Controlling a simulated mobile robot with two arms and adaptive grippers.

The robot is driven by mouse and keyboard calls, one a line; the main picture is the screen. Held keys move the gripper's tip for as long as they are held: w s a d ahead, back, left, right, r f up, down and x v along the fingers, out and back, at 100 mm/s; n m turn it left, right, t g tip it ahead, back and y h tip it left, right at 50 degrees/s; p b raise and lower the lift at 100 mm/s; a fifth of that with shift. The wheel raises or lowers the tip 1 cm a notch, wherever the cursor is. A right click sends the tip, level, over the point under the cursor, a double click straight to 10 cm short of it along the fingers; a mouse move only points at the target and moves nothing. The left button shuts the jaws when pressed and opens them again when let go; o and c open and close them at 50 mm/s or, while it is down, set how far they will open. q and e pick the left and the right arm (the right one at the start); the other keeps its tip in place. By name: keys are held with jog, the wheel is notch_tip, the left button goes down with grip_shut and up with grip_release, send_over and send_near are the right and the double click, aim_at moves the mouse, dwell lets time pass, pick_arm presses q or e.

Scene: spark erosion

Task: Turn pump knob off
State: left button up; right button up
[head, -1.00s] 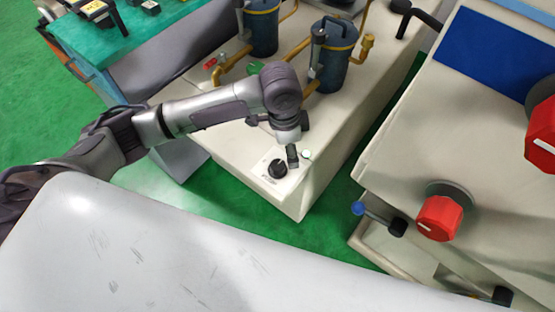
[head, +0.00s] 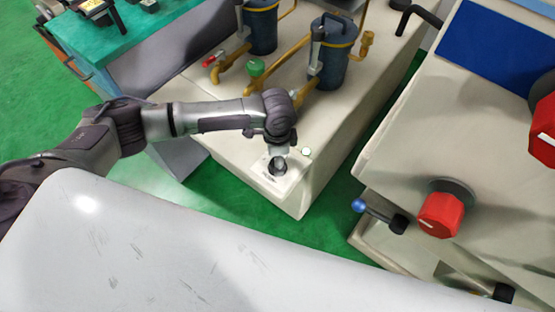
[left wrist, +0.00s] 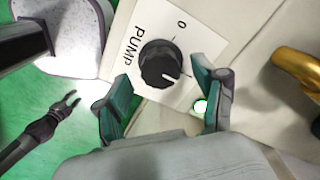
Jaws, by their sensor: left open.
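The black pump knob (left wrist: 160,65) sits on a white plate (left wrist: 197,38) marked "PUMP" and "0". In the left wrist view its white pointer line is turned toward the lower right, away from the "0". My left gripper (left wrist: 165,98) is open, with one finger on each side just below the knob in that view; I cannot tell if they touch it. In the head view the knob (head: 277,168) is partly hidden under my left gripper (head: 278,160).
A small lit green-white button (left wrist: 201,106) is beside the right finger. Blue cylinders (head: 333,52) with brass pipes (head: 236,60) stand farther back on the cream cabinet (head: 300,198). A machine with a red knob (head: 440,215) stands to the right.

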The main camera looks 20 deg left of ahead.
pick_arm(q)
jog(key=shift+f, duration=0.8)
jog(key=c, duration=1.1)
jog(key=shift+r+n+p, duration=0.15)
jog(key=shift+n+p, duration=0.15)
jog(key=shift+p, duration=0.25)
jog(key=shift+c, duration=0.2)
jog(key=n+p, duration=0.8)
jog(key=p, duration=0.1)
jog(key=shift+r+p, duration=0.1)
jog(key=shift+p, duration=0.2)
jog(key=n+p, duration=0.3)
jog(key=n, duration=0.1)
jog(key=shift+d+n, duration=0.1)
jog(key=shift+n, duration=0.2)
jog(key=n+p, duration=0.2)
jog(key=n, duration=0.1)
jog(key=shift+f+n+p, duration=0.2)
jog(key=shift+n+p, duration=0.25)
jog(key=shift+n, duration=0.35)
jog(key=shift+w, duration=0.1)
